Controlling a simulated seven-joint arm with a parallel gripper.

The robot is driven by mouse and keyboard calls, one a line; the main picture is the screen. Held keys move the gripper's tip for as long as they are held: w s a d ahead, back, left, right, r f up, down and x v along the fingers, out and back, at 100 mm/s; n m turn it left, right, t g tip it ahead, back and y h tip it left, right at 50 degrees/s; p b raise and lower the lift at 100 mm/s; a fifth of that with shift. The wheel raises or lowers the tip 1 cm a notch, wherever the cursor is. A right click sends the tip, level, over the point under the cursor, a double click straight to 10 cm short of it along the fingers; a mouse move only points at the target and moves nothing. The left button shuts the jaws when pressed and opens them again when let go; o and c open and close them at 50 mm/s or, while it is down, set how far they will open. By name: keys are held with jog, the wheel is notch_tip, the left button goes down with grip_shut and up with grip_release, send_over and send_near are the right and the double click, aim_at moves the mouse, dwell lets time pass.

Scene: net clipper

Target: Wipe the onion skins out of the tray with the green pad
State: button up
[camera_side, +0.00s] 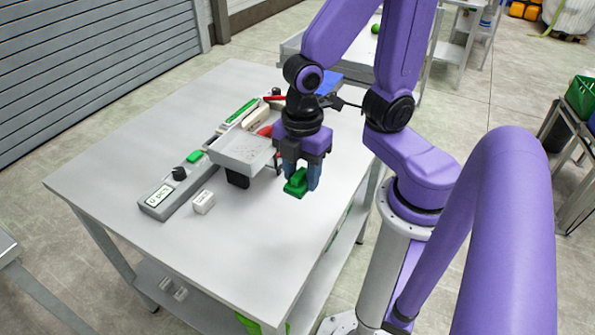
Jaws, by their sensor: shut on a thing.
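My gripper (301,176) is shut on the green pad (296,183) and holds it above the table, just right of the tray. The tray (226,158) is a shallow light-grey tray raised on a dark support. Small faint marks show on its floor, but they are too small to tell whether they are onion skins. My gripper and wrist cover the area by the tray's right end.
A grey control box (160,197) with a black knob and a green button lies left of the tray. A small white block (204,202) sits in front. Red-handled and green items and a blue item (329,83) lie behind.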

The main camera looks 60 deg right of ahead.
jog(key=shift+o, duration=1.2)
jog(key=shift+c, duration=0.7)
jog(key=shift+w, duration=0.3)
jog(key=w+d+r+m, duration=0.1)
jog(key=w+d+m, duration=0.1)
jog(key=w+m, duration=0.5)
jog(key=m, duration=0.2)
send_near(251, 159)
jog(key=shift+f, duration=2.2)
jog(key=shift+f, duration=1)
